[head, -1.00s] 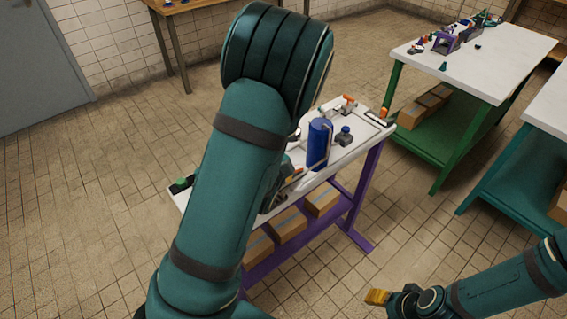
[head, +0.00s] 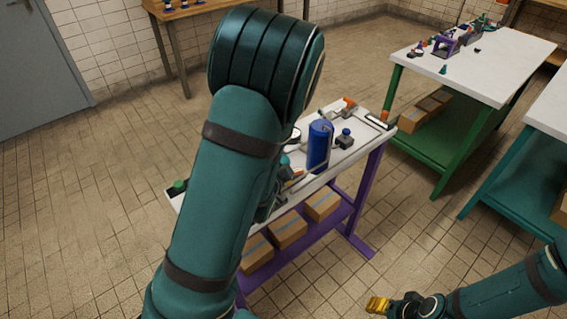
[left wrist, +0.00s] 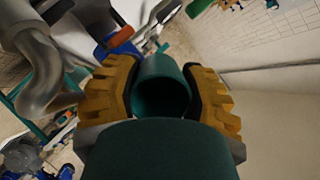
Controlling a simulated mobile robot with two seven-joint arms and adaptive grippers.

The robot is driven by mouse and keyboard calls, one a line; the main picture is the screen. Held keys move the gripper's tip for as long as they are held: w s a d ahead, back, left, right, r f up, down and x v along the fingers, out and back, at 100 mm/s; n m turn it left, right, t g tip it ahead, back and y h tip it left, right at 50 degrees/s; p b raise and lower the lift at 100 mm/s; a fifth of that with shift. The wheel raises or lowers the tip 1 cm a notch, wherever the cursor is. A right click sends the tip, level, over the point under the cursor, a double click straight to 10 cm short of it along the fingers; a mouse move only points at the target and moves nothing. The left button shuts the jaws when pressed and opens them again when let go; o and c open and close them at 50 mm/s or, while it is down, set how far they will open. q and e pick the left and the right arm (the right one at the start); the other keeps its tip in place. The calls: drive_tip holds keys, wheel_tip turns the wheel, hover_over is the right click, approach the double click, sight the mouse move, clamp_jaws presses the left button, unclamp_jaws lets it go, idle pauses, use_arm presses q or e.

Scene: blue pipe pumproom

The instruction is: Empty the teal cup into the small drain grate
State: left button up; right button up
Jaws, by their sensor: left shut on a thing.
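The teal cup (left wrist: 162,68) is between the yellow finger pads of my left gripper (left wrist: 160,92) in the left wrist view, with its dark round opening turned toward the camera. The gripper is shut on it. In the head view my left arm covers both this gripper and the cup. I cannot make out the small drain grate in either view, and whether the cup holds anything is too dark to tell. My right gripper (head: 378,304) shows yellow fingertips at the bottom right of the head view, away from the tables; its opening is unclear.
A white-topped table (head: 333,171) with purple legs stands partly behind my left arm. On it are a blue cylinder (head: 319,146), a small dark block with a blue knob (head: 345,138) and an orange-handled item (head: 349,103). Boxes (head: 287,229) sit below. A green-legged table (head: 490,62) stands right.

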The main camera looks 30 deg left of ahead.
idle(0.6)
use_arm(q)
drive_tip(key=shift+t+b, duration=0.4)
drive_tip(key=shift+b, duration=0.35)
drive_tip(key=shift+s, duration=0.1)
drive_tip(key=shift+r+t, duration=0.2)
drive_tip(key=shift+t, duration=0.3)
idle(1.0)
